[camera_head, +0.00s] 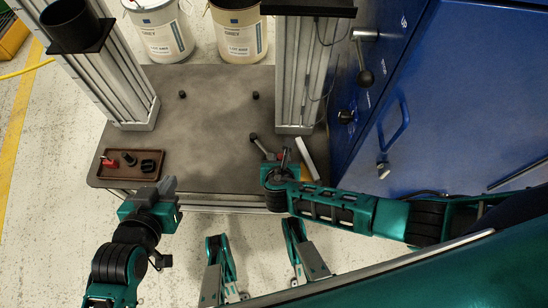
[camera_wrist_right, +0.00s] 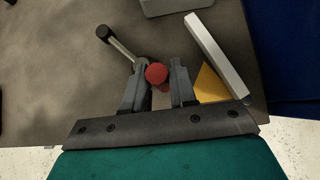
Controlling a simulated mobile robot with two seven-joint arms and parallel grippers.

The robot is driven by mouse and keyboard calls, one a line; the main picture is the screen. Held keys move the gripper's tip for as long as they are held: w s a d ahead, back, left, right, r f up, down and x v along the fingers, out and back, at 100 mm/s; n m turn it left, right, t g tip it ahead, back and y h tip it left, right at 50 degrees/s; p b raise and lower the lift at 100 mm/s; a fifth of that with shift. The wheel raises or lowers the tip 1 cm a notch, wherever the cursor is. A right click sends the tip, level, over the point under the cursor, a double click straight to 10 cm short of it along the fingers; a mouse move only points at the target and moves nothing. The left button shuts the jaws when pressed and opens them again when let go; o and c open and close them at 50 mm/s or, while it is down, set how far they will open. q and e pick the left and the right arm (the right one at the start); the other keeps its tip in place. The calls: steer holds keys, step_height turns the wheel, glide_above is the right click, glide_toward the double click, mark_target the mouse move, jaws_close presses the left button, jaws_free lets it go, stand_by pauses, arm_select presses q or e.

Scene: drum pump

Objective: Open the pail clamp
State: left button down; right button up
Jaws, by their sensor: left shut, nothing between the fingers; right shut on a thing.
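A lever with a black knob (camera_wrist_right: 103,31) and a metal rod stands near the front right corner of the bench; its knob also shows in the head view (camera_head: 253,137). A red ball knob (camera_wrist_right: 156,73) sits between the fingers of my right gripper (camera_wrist_right: 158,84). That gripper (camera_head: 284,157) is shut on the red knob at the bench's front edge. The clamp body under the fingers is mostly hidden. My left gripper (camera_head: 168,185) is shut and empty at the front edge, left of centre. Two labelled pails, one white (camera_head: 163,35) and one cream (camera_head: 236,33), stand behind the bench.
A brown tray (camera_head: 107,176) with a red piece and black parts lies at the bench's front left. Metal columns (camera_head: 297,80) rise at both sides. A blue cabinet (camera_head: 450,90) closes off the right. A pale bar (camera_wrist_right: 218,55) lies right of the gripper. The bench middle (camera_head: 210,125) is mostly clear.

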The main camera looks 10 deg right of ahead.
steer(key=shift+s+a, duration=0.1)
steer(key=shift+a, duration=0.55)
steer(key=shift+a+r, duration=0.1)
steer(key=shift+a, duration=0.7)
steer(key=o, duration=1)
steer(key=shift+d, duration=0.1)
steer(key=shift+p, duration=0.3)
